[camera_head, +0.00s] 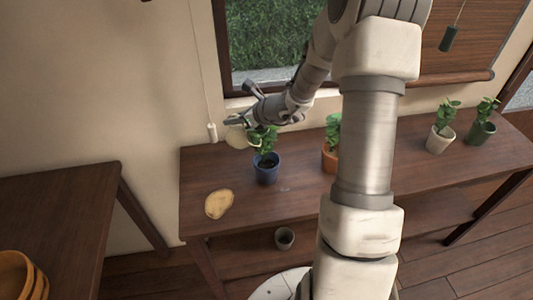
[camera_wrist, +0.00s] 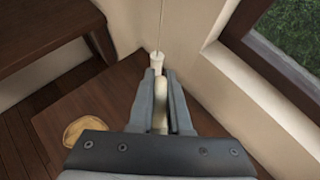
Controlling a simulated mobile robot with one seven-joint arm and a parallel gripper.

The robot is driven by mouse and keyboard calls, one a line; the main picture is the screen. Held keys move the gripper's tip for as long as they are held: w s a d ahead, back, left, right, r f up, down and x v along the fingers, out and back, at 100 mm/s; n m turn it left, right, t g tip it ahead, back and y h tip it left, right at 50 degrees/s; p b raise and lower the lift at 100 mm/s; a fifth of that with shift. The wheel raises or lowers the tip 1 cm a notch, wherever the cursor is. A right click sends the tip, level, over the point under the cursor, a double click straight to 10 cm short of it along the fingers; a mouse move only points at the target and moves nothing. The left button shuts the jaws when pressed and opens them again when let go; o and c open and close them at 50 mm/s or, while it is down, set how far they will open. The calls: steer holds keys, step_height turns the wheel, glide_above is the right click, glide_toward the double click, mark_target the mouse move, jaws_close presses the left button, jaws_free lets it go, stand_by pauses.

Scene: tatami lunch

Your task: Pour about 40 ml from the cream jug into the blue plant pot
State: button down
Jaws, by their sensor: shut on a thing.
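The blue plant pot (camera_head: 266,170) stands upright on the wooden bench with a leafy green plant in it. The cream jug (camera_head: 236,138) is up beside the plant, to its left, partly hidden by my gripper and the leaves. My gripper (camera_head: 240,122) is shut on the jug. In the wrist view, a pale strip of the jug (camera_wrist: 161,108) shows between the two fingers. I cannot tell how far the jug is tilted or whether liquid is flowing. The blue pot does not show in the wrist view.
A flat tan round piece (camera_head: 219,204) lies at the bench's left end. A terracotta pot (camera_head: 330,160), a cream pot (camera_head: 439,141) and a green pot (camera_head: 481,133) stand to the right. A cord pull (camera_head: 212,132) hangs by the wall.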

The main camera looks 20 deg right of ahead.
steer(key=shift+w+a+r+g+h+p, duration=0.3)
steer(key=shift+r+g+p, duration=0.15)
steer(key=shift+p, duration=0.35)
steer(key=g+p, duration=0.1)
steer(key=p, duration=0.2)
steer(key=shift+a+h, duration=0.1)
steer(key=shift+h, duration=0.2)
steer(key=shift+w+f+g+p, duration=0.15)
steer(key=shift+f+g+p, duration=0.15)
steer(key=shift+f, duration=0.25)
steer(key=shift+r+p, duration=0.1)
steer(key=shift+p, duration=0.2)
steer(key=shift+r+h+p, duration=0.1)
steer(key=shift+h+p, duration=0.2)
steer(key=shift+p, duration=0.15)
steer(key=g+p, duration=0.1)
steer(key=p, duration=0.2)
steer(key=shift+w+a, duration=0.15)
steer(key=p, duration=0.2)
steer(key=shift+w+a+f+h+p, duration=0.1)
steer(key=shift+w+f+h+p, duration=0.05)
steer(key=shift+f+h+p, duration=0.2)
steer(key=shift+f+g, duration=0.25)
steer(key=shift+f, duration=0.1)
